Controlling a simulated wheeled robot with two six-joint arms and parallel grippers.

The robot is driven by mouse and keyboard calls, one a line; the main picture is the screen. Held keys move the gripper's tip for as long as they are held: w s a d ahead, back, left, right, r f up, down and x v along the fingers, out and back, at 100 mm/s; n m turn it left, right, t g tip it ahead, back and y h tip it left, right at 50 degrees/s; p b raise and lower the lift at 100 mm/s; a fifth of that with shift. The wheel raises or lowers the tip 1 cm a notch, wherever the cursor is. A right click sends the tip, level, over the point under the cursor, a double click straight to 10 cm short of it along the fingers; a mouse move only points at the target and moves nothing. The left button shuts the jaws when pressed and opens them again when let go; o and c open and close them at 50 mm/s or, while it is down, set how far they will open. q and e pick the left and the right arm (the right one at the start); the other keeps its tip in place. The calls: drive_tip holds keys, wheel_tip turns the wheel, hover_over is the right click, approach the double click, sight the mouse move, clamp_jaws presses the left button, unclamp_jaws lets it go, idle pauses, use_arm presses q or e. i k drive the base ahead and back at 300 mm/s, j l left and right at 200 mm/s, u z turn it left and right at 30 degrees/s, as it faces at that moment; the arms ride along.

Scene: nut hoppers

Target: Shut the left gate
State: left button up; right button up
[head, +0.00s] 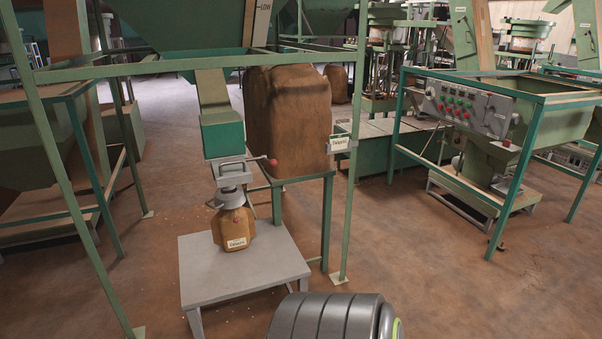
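A grey metal gate (233,174) sits under a green chute box (223,136) in the middle of the head view. A thin lever runs from it to the right and ends in a red knob (272,162). Below the gate, a small brown sack (234,229) with a label stands upright under a grey collar. I cannot tell from this view whether the gate is open or shut, or whether nuts are falling. Neither of my grippers is in view.
The sack stands on a low grey table (205,274). A green frame post (350,200) rises to its right, and another slants down at the left. A large brown sack (288,115) stands behind the gate. A control panel (468,108) is at the right. Pale specks lie on the floor.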

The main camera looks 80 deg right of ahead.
sight(232, 171)
drive_tip(key=z, duration=1.8)
